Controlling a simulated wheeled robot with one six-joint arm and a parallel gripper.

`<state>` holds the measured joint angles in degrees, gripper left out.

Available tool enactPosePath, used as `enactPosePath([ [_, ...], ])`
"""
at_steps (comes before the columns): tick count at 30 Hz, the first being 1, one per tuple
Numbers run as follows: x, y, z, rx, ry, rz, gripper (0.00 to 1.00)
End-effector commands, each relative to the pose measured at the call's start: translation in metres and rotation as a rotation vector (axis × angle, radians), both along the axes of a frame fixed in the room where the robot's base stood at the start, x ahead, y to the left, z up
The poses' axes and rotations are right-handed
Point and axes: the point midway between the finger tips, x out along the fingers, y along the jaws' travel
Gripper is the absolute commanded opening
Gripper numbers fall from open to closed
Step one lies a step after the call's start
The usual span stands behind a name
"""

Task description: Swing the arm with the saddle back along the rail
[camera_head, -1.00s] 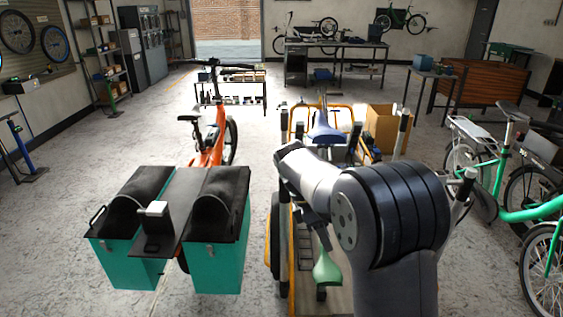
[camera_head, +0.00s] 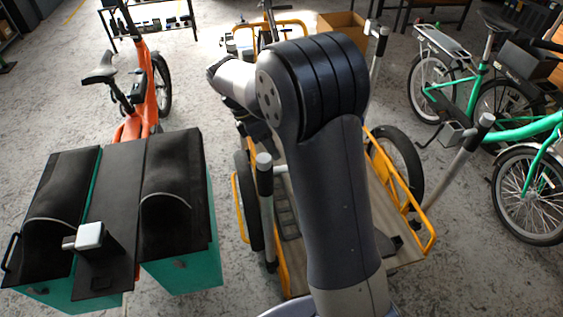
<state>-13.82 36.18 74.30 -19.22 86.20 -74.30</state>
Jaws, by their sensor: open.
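My arm rises through the middle of the head view, and its wrist bends to the left. A dark part of my gripper (camera_head: 257,130) shows below the wrist, over the left side of the yellow-framed cargo bike (camera_head: 429,232). Its fingertips are hidden, and I see nothing held in it. No green or blue saddle shows now; my arm covers much of the cargo bike's middle. I cannot make out a swinging saddle arm or its rail.
Teal boxes with black lids (camera_head: 205,250) stand close on the left, with an orange bike (camera_head: 140,110) behind them. Green bikes (camera_head: 520,130) stand on the right. A cardboard box (camera_head: 342,28) is at the back. Bare floor lies between boxes and cargo bike.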

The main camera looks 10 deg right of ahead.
Motion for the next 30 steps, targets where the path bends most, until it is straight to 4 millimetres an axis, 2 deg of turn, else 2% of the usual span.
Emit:
enactPosePath([
  [6,-0.009,-0.017,-0.039,-0.001,0.003,-0.002,0.41],
  [12,-0.012,-0.025,-0.060,0.000,0.002,-0.001,0.41],
  [23,-0.013,-0.027,-0.065,0.000,-0.001,0.000,0.41],
  [30,-0.013,-0.027,-0.065,0.000,-0.001,0.000,0.23],
])
